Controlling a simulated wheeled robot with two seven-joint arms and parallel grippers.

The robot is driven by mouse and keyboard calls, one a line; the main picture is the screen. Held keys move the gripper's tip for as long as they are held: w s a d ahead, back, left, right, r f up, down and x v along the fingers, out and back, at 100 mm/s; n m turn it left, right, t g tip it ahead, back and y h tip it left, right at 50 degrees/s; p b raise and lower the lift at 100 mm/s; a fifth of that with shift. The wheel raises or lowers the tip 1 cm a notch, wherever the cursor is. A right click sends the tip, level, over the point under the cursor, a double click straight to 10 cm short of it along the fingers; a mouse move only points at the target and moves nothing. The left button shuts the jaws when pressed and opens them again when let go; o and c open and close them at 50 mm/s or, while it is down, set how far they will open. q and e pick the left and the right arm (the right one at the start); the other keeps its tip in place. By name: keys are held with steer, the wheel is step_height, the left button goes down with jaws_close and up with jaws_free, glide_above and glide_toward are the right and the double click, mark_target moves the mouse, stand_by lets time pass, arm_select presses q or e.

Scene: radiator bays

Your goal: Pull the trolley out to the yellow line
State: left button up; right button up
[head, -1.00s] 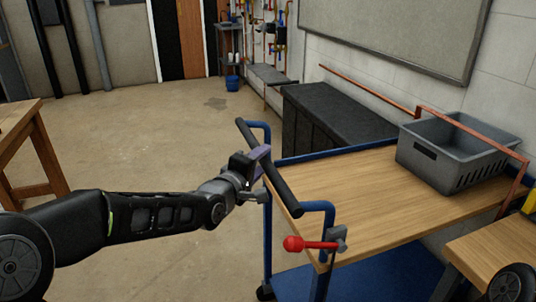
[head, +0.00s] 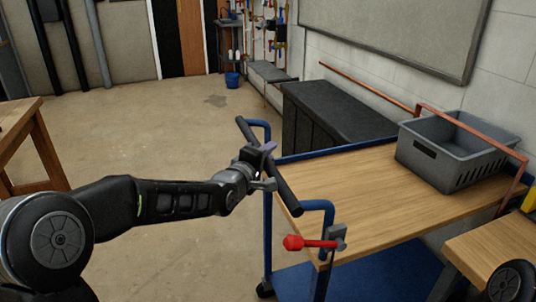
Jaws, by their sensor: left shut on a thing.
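The trolley has a wooden top (head: 350,200), a blue frame and a blue lower shelf (head: 375,275). Its black push handle (head: 284,192) is on the left end, on two blue bent tubes. My left gripper (head: 264,158) is shut on the handle, a little above its middle. The fingers are partly hidden by the wrist. A red-knobbed lever (head: 310,243) sticks out to the left from the trolley's near corner. No yellow line on the floor can be made out. My right gripper is out of view.
A grey crate (head: 424,163) stands on the trolley's far right. A dark cabinet (head: 335,120) is beyond the trolley. A wooden bench (head: 490,250) is close on the right. The floor (head: 150,140) left of the trolley is clear.

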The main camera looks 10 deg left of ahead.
arm_select(q)
jaws_close()
stand_by(0.8)
